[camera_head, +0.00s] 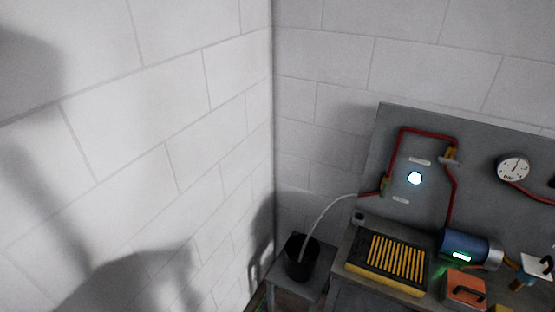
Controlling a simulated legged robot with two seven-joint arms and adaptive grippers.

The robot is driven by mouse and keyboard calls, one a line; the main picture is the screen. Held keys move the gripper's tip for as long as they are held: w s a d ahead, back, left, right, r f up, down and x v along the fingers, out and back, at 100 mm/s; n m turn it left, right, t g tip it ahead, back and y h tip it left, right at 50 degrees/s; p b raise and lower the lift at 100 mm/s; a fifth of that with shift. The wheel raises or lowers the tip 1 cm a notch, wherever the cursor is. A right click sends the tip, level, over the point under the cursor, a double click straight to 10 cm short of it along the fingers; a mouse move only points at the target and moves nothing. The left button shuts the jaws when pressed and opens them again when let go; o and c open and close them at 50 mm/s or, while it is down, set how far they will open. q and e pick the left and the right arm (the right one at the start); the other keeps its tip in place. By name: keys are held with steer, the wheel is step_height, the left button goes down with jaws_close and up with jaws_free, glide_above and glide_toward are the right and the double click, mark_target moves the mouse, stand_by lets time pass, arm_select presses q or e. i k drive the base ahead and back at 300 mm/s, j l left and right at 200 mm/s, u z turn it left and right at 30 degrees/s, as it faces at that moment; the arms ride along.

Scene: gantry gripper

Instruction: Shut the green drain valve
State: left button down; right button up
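A small greenish-yellow valve fitting (385,186) sits low on the left of the grey panel (377,130), where the red pipe (401,148) meets a pale hose (325,209). It looks like the drain valve, but it is too small to tell how its handle is turned. The hose runs down left into a black bucket (302,258). A second fitting, brownish with a grey handle (450,156), is on the upper right of the pipe loop. Neither of my grippers is in view.
A bench below the panel holds a yellow-ribbed black tray (396,258), a blue cylinder (463,246) with a green light and an orange block with a black handle (464,288). A gauge (514,168) and lit white disc (415,178) are on the panel. White block walls meet left of the bucket.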

mark_target(386, 184)
steer(key=z, duration=1.25)
